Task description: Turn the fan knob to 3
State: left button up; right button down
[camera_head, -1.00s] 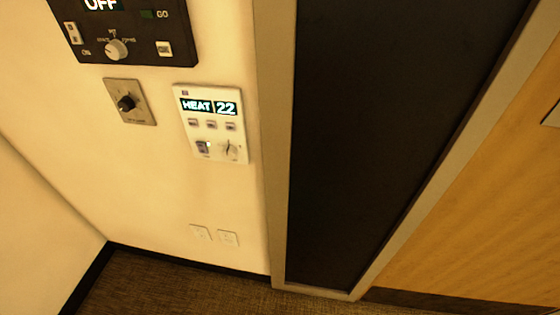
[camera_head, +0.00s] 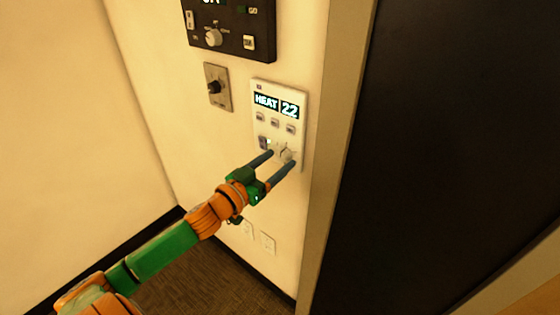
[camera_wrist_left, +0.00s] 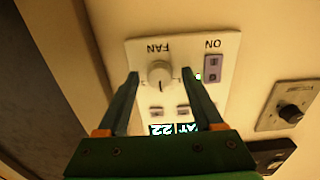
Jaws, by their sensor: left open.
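The white thermostat panel (camera_head: 290,94) is on the wall and its display reads HEAT 22. Its round white fan knob (camera_head: 286,154) is at the lower right of the panel. In the left wrist view the fan knob (camera_wrist_left: 160,73) shows below the upside-down word FAN, with a dark pointer line; the numbers around it are too small to read. My left gripper (camera_head: 283,158) is open, with one finger on each side of the knob in the head view. In the wrist view its fingers (camera_wrist_left: 162,76) also straddle the knob; contact cannot be told. My right gripper is not in view.
A grey plate with a black knob (camera_head: 214,87) is left of the thermostat. A black control panel (camera_head: 232,28) with a white knob is above. An ON switch (camera_wrist_left: 212,68) with a green light is beside the fan knob. A dark door panel (camera_head: 450,150) stands right.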

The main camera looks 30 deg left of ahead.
pick_arm(q)
jog(key=shift+w+d, duration=0.15)
jog(key=shift+w, duration=0.15)
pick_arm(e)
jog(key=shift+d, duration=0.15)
pick_arm(q)
grip_shut()
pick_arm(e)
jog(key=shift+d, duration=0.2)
